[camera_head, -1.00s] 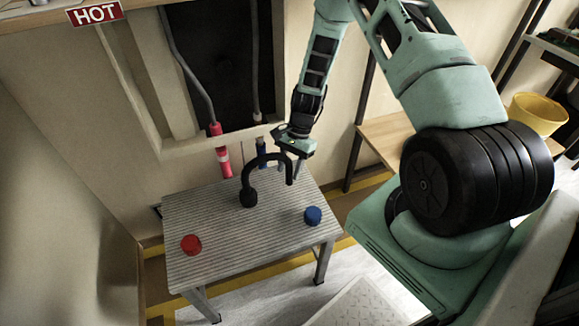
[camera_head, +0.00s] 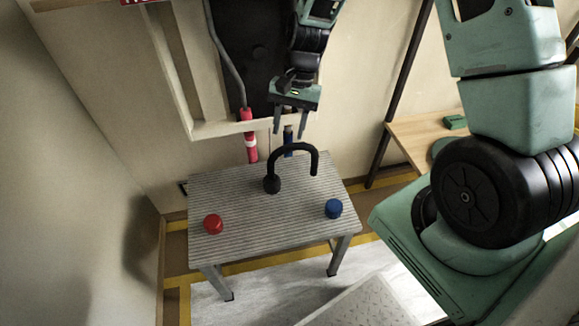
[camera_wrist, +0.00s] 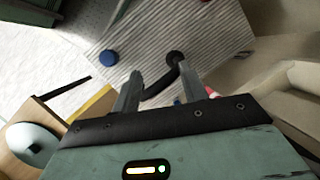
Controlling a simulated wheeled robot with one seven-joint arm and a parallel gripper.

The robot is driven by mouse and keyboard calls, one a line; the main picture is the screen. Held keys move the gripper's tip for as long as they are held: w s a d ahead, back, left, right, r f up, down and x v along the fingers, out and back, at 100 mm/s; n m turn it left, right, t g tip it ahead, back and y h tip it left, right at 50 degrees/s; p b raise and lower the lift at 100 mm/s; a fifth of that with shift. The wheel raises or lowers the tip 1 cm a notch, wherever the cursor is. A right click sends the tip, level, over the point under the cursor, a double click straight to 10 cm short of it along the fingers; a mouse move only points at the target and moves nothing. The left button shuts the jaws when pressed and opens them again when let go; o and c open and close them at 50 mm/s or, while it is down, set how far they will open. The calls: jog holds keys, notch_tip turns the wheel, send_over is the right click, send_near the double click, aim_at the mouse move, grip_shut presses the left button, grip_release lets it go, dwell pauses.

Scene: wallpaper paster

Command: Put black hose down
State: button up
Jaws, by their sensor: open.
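The black hose (camera_head: 298,149) stands on the ribbed grey table (camera_head: 240,237), curved in an arch with one thick end down on the surface near the back. My gripper (camera_head: 290,134) is open and empty, above and behind the hose and apart from it. In the wrist view, the hose (camera_wrist: 160,93) shows between and beyond the two fingers (camera_wrist: 158,85), partly hidden by them.
A red cap (camera_head: 213,224) lies at the table's front left and a blue cap (camera_head: 333,208) at its right. A red-banded pipe (camera_head: 250,140) and a blue pipe (camera_head: 288,140) come down behind the table. A wooden bench (camera_head: 420,135) stands to the right.

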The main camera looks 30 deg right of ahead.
jog(key=s+a+r+n+h, duration=0.1)
jog(key=s+a+r+n, duration=0.55)
jog(key=a, duration=0.25)
jog(key=s+a+r+n+t+h, duration=0.1)
jog(key=s+r+n, duration=0.3)
jog(key=s, duration=0.4)
jog(key=s+a+r+n+h, duration=0.1)
jog(key=s+a+r+n, duration=0.3)
jog(key=s, duration=0.3)
jog(key=shift+s+a+n+t, duration=0.2)
jog(key=shift+s+n+t, duration=0.2)
jog(key=shift+n, duration=0.45)
jog(key=shift+w, duration=0.1)
notch_tip(320, 180, up, 13)
jog(key=p, duration=1.3)
jog(key=shift+r, duration=0.15)
